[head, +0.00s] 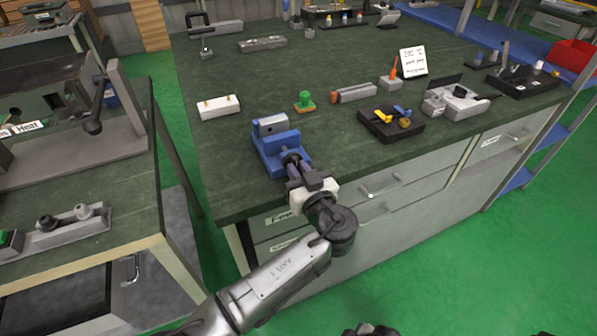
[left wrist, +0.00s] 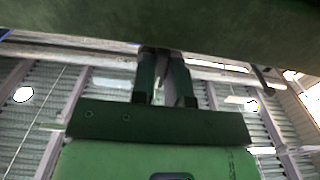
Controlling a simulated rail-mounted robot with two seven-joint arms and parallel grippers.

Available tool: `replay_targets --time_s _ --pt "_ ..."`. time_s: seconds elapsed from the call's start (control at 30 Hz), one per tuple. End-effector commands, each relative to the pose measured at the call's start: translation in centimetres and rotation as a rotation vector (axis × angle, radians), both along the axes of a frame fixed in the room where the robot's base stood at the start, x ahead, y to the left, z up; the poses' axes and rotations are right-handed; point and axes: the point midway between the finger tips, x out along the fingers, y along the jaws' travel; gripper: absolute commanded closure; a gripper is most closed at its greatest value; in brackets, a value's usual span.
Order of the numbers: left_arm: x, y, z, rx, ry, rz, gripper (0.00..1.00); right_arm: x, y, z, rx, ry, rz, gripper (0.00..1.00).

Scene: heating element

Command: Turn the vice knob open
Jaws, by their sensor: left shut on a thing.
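The blue vice (head: 277,147) with a grey jaw block stands at the front left edge of the green-topped bench. Its knob is at the front of the vice and is mostly hidden by my gripper. My left gripper (head: 295,164) reaches in from the front, over the bench edge, and is shut on the knob. In the left wrist view the two fingers (left wrist: 163,75) are close together, pointing up towards a dark green surface across the top. The knob cannot be made out there. My right gripper does not show.
The bench (head: 232,160) also bears a white block (head: 218,107), a green knob-like piece (head: 304,100), a black tray with yellow parts (head: 390,125) and a grey device (head: 455,101). Drawers (head: 371,191) lie below the front edge. A second bench (head: 140,185) stands at the left.

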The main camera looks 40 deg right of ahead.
Motion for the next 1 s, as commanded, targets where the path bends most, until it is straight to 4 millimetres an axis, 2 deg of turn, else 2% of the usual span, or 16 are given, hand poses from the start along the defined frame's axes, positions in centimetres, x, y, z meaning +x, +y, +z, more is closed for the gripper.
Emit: replay_targets --time_s 0.53,0.57,0.8,1.0 --pt "0.02 0.02 0.09 -0.022 0.006 0.001 1.0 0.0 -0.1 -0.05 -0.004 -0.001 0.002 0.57" --pt "0.02 0.02 0.09 -0.022 0.006 0.001 0.83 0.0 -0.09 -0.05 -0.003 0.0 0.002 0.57" --pt "0.01 0.01 0.05 -0.021 0.006 0.001 0.6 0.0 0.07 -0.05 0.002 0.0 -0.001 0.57" --pt "0.0 0.01 0.03 -0.02 0.006 0.001 0.6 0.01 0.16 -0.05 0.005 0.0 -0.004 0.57"
